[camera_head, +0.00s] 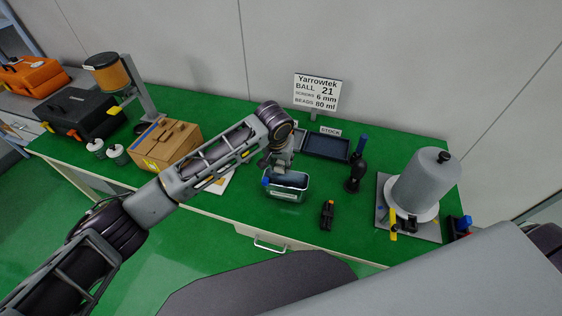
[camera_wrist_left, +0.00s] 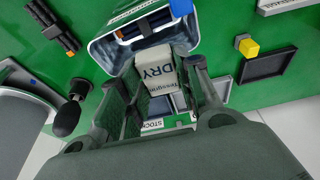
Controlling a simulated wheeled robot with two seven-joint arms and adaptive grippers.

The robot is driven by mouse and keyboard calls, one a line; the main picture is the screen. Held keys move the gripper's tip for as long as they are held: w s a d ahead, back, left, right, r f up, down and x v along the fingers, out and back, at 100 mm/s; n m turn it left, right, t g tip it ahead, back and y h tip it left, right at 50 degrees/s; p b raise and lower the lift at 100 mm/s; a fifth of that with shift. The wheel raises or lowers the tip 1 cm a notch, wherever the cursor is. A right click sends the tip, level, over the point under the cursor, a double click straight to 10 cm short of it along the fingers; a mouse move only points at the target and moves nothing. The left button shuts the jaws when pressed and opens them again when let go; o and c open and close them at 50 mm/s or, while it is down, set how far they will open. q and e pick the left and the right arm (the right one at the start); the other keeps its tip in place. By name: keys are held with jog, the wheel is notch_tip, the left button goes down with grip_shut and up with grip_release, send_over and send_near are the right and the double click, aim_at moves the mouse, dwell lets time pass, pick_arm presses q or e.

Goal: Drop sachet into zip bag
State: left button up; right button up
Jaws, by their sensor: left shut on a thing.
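My left gripper (camera_head: 272,162) is over the back edge of the zip bag, pointing down. In the left wrist view, the gripper (camera_wrist_left: 158,78) is shut on a white sachet (camera_wrist_left: 157,72) printed "DRY". The zip bag (camera_head: 289,193) stands open on the green bench, with a blue slider at its left corner. In the wrist view, the bag (camera_wrist_left: 107,47) lies just beyond the sachet, whose far end overlaps the bag's near rim. Dark items show inside the bag. The sachet is hidden in the head view. My right gripper is not in view.
A dark stock tray (camera_head: 326,146) is behind the bag. A black-and-orange tool (camera_head: 327,214) and a black stand (camera_head: 355,175) are to its right. A grey cylinder (camera_head: 423,182) stands further right. A cardboard box (camera_head: 166,144) is left. The bench front near the bag is clear.

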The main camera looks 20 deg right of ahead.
pick_arm(q)
jog(key=o, duration=0.9)
jog(key=shift+r, duration=0.2)
jog(key=v, duration=1.1)
jog(key=shift+s+a+r, duration=0.15)
jog(key=shift+s+r, duration=0.05)
jog(key=shift+r, duration=0.05)
